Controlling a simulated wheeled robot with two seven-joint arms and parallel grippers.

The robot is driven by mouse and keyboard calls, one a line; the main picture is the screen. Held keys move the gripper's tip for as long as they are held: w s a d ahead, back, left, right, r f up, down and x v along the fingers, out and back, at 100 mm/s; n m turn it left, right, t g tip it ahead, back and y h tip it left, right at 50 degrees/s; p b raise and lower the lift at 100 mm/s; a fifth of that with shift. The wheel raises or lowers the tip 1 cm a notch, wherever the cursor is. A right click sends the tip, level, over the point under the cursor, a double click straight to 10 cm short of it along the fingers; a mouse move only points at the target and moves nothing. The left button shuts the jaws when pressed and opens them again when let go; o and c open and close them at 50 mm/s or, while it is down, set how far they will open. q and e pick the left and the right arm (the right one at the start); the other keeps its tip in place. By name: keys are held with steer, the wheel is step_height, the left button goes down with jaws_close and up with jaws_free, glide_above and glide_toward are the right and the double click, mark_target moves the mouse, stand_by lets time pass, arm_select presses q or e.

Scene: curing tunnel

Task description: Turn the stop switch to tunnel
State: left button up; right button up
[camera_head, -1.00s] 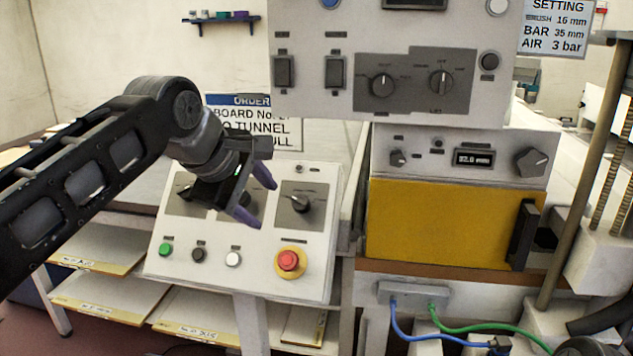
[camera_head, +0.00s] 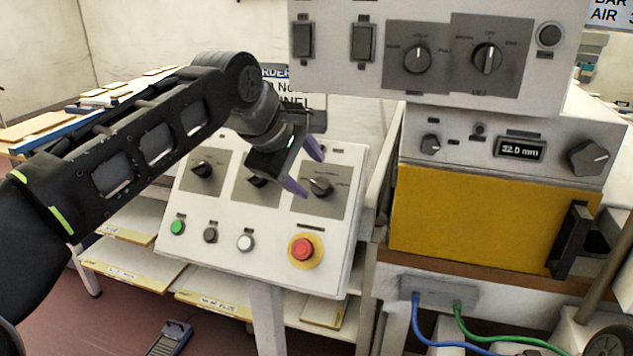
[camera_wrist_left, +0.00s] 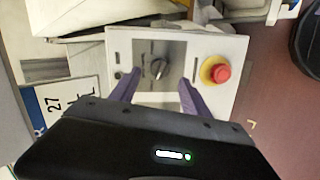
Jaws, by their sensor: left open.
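The slanted white control panel (camera_head: 268,268) carries three rotary switches on grey plates: a left one (camera_head: 202,170), a middle one (camera_head: 257,182) partly behind my gripper, and a right one (camera_head: 321,187). Their labels are too small to read, so I cannot tell by name which is the stop switch. My left gripper (camera_head: 306,169) is open and empty, with its purple fingers close to the right switch. In the left wrist view the right switch (camera_wrist_left: 159,67) sits just beyond and between the open fingertips (camera_wrist_left: 159,80), apparently not held. My right gripper is not in view.
A red emergency button (camera_head: 303,250) on a yellow ring sits below the right switch. Green (camera_head: 178,227), black (camera_head: 210,235) and white (camera_head: 245,243) buttons line the lower panel. An upper box (camera_head: 350,85) with more knobs overhangs close by at the right, above a yellow cover (camera_head: 480,215).

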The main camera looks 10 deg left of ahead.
mark_target(317, 183)
arm_select(q)
steer(key=x, duration=0.5)
jaws_close()
stand_by(0.6)
